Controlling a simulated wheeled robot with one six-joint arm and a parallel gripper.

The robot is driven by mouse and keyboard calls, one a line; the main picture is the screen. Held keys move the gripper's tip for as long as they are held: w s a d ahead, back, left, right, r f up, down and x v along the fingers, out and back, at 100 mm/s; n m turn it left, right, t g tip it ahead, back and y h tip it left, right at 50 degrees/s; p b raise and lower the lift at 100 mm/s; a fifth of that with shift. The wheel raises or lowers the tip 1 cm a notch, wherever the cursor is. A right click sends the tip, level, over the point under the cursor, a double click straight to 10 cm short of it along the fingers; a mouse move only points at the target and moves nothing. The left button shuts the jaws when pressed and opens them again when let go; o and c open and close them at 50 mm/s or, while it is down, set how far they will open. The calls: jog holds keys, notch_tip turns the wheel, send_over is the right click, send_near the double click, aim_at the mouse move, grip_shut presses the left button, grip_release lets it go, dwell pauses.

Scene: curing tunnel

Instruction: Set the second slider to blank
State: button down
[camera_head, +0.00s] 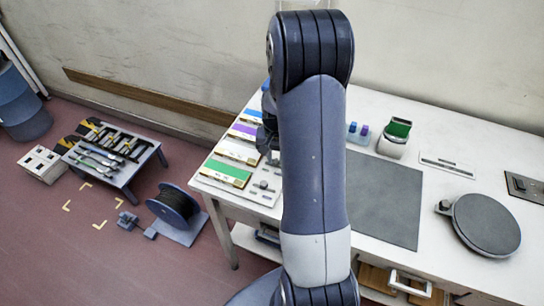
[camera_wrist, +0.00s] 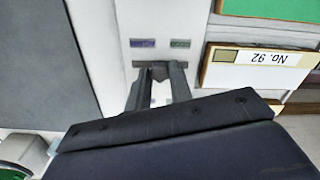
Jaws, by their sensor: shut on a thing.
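My gripper (camera_wrist: 158,80) reaches into a dark slot (camera_wrist: 138,65) in a pale panel in the wrist view. Its fingers are shut on a small dark slider knob (camera_wrist: 158,71), mostly hidden between them. A purple mark (camera_wrist: 142,43) and a green mark (camera_wrist: 180,43) sit beyond the slot, and the knob lies between them sideways. Which slider this is, I cannot tell. In the head view, another slider knob (camera_head: 263,185) shows on the panel at the bench's left end. My arm hides much of the panel there.
Coloured cards, including a green one (camera_head: 227,171), lie left of the panel. A grey mat (camera_head: 384,200) and a round dark plate (camera_head: 486,225) occupy the bench to the right.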

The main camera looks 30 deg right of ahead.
aim_at(276, 161)
jog(key=c, duration=1.3)
grip_release()
jog(key=shift+o, duration=0.2)
notch_tip(276, 161, up, 11)
jog(key=b, duration=0.1)
jog(key=shift+f, duration=0.1)
notch_tip(276, 161, down, 11)
jog(key=shift+r+p, duration=0.2)
jog(key=shift+p, duration=0.3)
jog(key=shift+w+a+f, duration=0.1)
jog(key=shift+w+a, duration=0.1)
jog(key=shift+w, duration=0.1)
